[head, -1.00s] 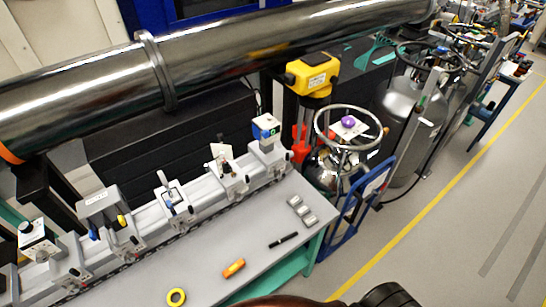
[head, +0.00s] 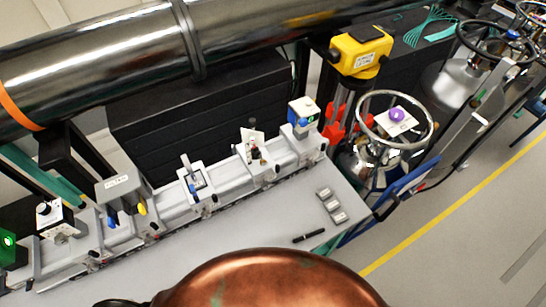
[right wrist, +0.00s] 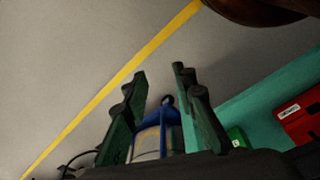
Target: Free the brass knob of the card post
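The card post (head: 253,152), a small post with an upright white card, stands on the pale rail along the bench in the head view. Small dark and reddish parts show at its front, but I cannot make out which is the brass knob. My right gripper (right wrist: 160,84) shows in the right wrist view with its two dark green fingers apart and nothing between the tips. It is away from the card post, with grey floor and a blue frame (right wrist: 170,122) beyond it. Neither gripper shows in the head view, and my left gripper is out of sight.
Other carriages share the rail, including one with a blue-and-white box (head: 303,114). Grey blocks (head: 331,205) and a black pen (head: 308,236) lie on the bench (head: 225,235). A big steel pipe (head: 100,70) runs behind. A cylinder with a handwheel (head: 428,137) stands right.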

